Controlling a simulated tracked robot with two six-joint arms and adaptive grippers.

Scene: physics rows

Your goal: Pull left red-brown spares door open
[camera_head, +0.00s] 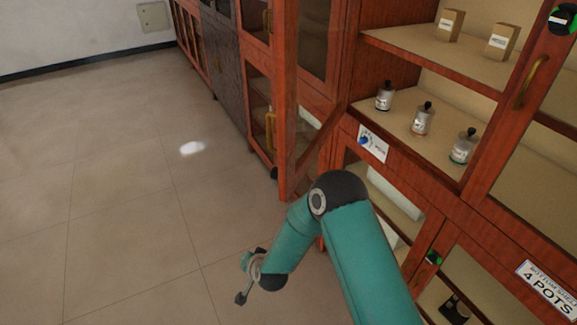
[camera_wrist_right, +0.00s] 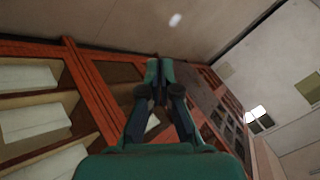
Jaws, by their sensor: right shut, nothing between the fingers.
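The left red-brown spares door (camera_head: 285,100) stands swung out from its cabinet in the head view, with a glass pane and a slanting lower rail. The shelves behind it are exposed. My right gripper (camera_head: 250,276) is low over the floor, left of the cabinet front and below the door, apart from it. In the wrist view its fingers (camera_wrist_right: 158,75) are shut and empty. A brass handle (camera_head: 270,130) shows beside the door's outer edge; I cannot tell which door it belongs to. My left gripper is not in view.
Several small jars (camera_head: 422,119) and boxes (camera_head: 449,24) stand on the open shelves. A red-brown frame with a brass handle (camera_head: 530,82) is at the right. Lower glazed doors carry a "4 POTS" label (camera_head: 547,287). Clear tiled floor (camera_head: 120,180) lies left.

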